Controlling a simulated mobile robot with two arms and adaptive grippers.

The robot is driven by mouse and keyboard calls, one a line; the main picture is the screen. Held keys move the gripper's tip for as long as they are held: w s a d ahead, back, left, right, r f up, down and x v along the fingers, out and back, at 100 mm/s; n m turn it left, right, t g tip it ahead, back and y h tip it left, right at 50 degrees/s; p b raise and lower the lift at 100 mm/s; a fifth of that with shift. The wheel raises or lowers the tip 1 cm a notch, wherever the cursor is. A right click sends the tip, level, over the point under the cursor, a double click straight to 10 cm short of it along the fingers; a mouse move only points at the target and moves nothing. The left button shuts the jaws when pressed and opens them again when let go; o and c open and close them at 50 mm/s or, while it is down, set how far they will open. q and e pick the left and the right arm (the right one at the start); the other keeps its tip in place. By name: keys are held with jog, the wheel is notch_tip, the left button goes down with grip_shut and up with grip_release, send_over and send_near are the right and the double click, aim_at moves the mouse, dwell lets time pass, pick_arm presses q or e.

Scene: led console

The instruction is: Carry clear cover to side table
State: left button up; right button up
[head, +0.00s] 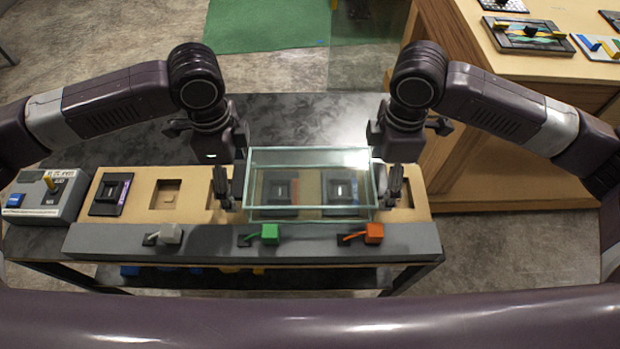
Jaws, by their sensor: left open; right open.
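The clear cover (310,158) is a see-through box with pale green edges. It stands over the right part of the tan console panel (135,205), and two dark modules (280,192) show through it. My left gripper (228,188) is at the cover's left side, and my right gripper (388,185) is at its right side. Both are open, with fingers pointing down. I cannot tell whether the fingers touch the cover. A wooden side table (480,55) stands at the upper right.
The console's front strip carries a grey switch (170,234), a green switch (268,233) and an orange switch (373,233). A grey control box (45,196) stands at the left. Several boards, including a dark one (530,36), lie on the side table; its near left top looks clear.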

pick_arm(q)
jog(key=shift+f, duration=0.7)
pick_arm(e)
jog(key=shift+f, duration=0.7)
pick_arm(q)
jog(key=shift+c, duration=0.7)
pick_arm(e)
jog(key=shift+c, duration=0.7)
pick_arm(q)
jog(key=c, duration=1.6)
pick_arm(e)
jog(key=c, duration=1.6)
pick_arm(q)
jog(key=shift+o, duration=0.2)
pick_arm(e)
jog(key=shift+o, duration=0.2)
jog(key=shift+r, duration=0.1)
